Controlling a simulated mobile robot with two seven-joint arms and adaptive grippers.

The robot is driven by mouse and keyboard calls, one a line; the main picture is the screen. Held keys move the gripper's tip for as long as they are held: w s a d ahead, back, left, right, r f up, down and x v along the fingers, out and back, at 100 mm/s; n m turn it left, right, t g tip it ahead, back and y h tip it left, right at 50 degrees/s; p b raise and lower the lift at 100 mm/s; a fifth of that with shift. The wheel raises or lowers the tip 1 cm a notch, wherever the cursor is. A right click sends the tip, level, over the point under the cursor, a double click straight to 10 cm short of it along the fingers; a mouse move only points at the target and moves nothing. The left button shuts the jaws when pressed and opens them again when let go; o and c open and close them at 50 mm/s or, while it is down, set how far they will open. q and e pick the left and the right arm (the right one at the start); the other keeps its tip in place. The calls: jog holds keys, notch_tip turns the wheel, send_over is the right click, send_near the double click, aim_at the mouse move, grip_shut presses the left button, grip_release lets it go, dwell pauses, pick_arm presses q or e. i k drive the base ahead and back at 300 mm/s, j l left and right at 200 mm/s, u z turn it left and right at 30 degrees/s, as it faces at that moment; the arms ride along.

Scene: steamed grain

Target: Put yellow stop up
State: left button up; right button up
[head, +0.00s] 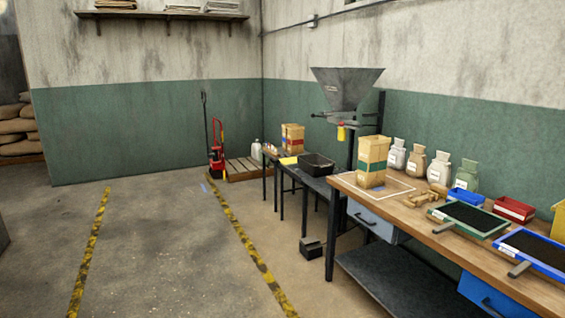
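A small yellow piece (341,132), which may be the yellow stop, hangs below the grey funnel-shaped hopper (346,88). It is too small to tell its exact shape or how it is fixed. The hopper is held on a dark upright stand (380,115) by the back wall. Neither of my grippers shows in the head view.
A wooden workbench (450,235) at the right bears a tall paper bag (372,160), several small sacks (416,161) and framed trays (466,217). A dark table (318,183) holds a black bin (316,164). A pedal-like box (311,246) is on the floor. The left floor is clear.

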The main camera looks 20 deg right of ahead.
aim_at(293, 160)
jog(key=i+j+u, duration=0.1)
jog(key=i, duration=2.2)
jog(key=i+z, duration=0.15)
jog(key=i, duration=1.5)
jog(key=i+z, duration=0.35)
jog(key=i, duration=0.2)
jog(key=i+j+z, duration=0.1)
jog(key=i+z, duration=0.25)
jog(key=i, duration=0.25)
jog(key=i+j+z, duration=0.25)
jog(key=i+z, duration=0.15)
jog(key=i, duration=0.15)
